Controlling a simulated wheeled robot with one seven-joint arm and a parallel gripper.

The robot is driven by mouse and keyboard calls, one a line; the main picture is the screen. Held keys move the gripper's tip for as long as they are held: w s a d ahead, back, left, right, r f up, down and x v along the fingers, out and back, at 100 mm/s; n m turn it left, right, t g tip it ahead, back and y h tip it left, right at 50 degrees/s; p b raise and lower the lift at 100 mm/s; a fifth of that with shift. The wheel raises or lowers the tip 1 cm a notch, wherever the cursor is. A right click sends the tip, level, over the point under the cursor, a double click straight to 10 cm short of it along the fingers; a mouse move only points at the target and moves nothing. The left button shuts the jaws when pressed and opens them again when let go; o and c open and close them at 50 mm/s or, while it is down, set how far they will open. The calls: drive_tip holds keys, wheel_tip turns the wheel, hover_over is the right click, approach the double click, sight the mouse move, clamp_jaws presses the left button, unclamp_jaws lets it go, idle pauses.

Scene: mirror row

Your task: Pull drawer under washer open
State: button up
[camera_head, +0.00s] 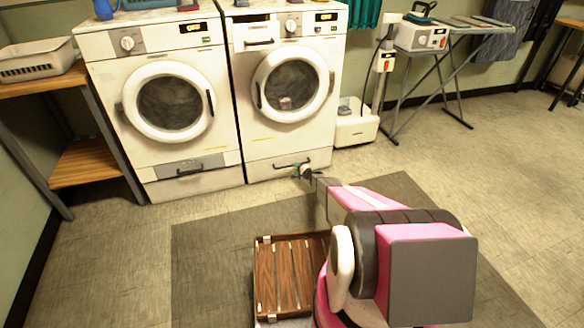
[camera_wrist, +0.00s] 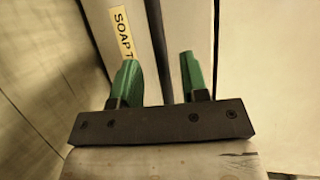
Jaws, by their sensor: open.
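Two white front-loading washers stand side by side in the head view, the left washer (camera_head: 165,100) and the right washer (camera_head: 287,85). A low drawer (camera_head: 262,172) with a dark bar handle (camera_head: 284,166) is under the right washer and looks closed. My gripper (camera_head: 305,170) is at the right part of this handle, partly hidden by my arm. In the wrist view my green-fingered gripper (camera_wrist: 158,62) is open, and the dark handle bar (camera_wrist: 158,40) runs between the fingers. I cannot tell whether they touch it. A yellow label (camera_wrist: 123,32) reading "SOAP T" lies beside the bar.
The left washer has a grey lower panel with a handle (camera_head: 190,170). A wooden shelf (camera_head: 85,160) stands left, and a white steamer base (camera_head: 356,128) and ironing board (camera_head: 470,26) stand right. A slatted wooden deck (camera_head: 285,278) is near my arm.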

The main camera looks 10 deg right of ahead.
drive_tip(key=x, duration=0.5)
clamp_jaws()
drive_tip(key=shift+s, duration=0.1)
